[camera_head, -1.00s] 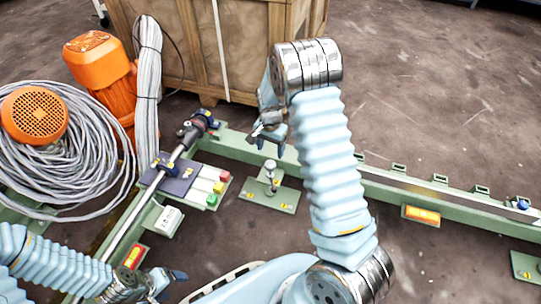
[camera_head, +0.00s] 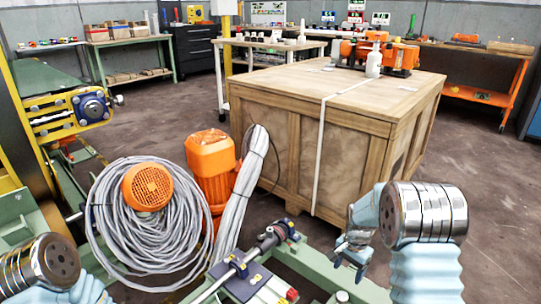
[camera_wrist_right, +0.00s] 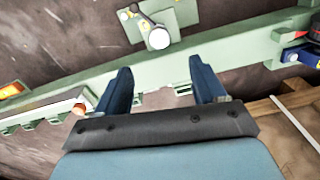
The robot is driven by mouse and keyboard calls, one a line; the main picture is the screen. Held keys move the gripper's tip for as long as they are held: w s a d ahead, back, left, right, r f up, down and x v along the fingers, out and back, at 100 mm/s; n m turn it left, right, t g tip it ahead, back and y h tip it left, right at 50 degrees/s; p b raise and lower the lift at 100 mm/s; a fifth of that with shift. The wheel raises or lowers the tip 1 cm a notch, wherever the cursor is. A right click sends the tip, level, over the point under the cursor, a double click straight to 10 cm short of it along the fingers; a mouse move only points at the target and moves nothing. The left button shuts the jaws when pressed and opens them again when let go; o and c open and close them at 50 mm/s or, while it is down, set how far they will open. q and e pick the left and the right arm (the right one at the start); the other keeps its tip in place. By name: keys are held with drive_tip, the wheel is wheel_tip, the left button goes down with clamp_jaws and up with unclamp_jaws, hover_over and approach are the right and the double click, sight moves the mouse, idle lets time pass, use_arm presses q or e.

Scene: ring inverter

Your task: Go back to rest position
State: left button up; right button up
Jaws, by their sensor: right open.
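My right gripper (camera_head: 350,250) is at the lower right of the head view, in front of the wooden crate and above the green floor rail. In the right wrist view (camera_wrist_right: 163,82) its two dark blue fingers stand apart with nothing between them. The green rail (camera_wrist_right: 240,58) passes behind the fingers, and a green bracket with a round white knob (camera_wrist_right: 158,38) shows at the top. My left arm shows only as a metal joint and pale sleeve at the lower left of the head view; its gripper is not in sight.
A strapped wooden crate (camera_head: 345,120) stands behind the right gripper. Left of it are an orange motor (camera_head: 210,160), a grey cable coil (camera_head: 115,225) and a metal shaft (camera_head: 225,278). Benches (camera_head: 125,38) line the back. Floor right of the crate is open.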

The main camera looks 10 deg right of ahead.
use_arm(q)
wheel_tip(320, 180, up, 9)
drive_tip(key=p, duration=0.8)
drive_tip(key=shift+s+d+p, duration=0.2)
drive_tip(key=shift+d+p, duration=0.1)
drive_tip(key=shift+d, duration=0.1)
use_arm(e)
drive_tip(key=s+a+f+n+y, duration=0.2)
drive_tip(key=s+a+f+n, duration=0.1)
drive_tip(key=s+a, duration=0.7)
drive_tip(key=s+a+f+n+y, duration=0.2)
drive_tip(key=s+a+n, duration=0.4)
drive_tip(key=s+a, duration=0.4)
drive_tip(key=shift+s+a+f+n+t, duration=0.3)
drive_tip(key=shift+s+f+t, duration=0.1)
drive_tip(key=shift+s+f, duration=0.45)
use_arm(q)
drive_tip(key=shift+f, duration=0.1)
drive_tip(key=shift+c, duration=0.3)
use_arm(e)
drive_tip(key=shift+w+f, duration=0.1)
drive_tip(key=shift+c, duration=0.3)
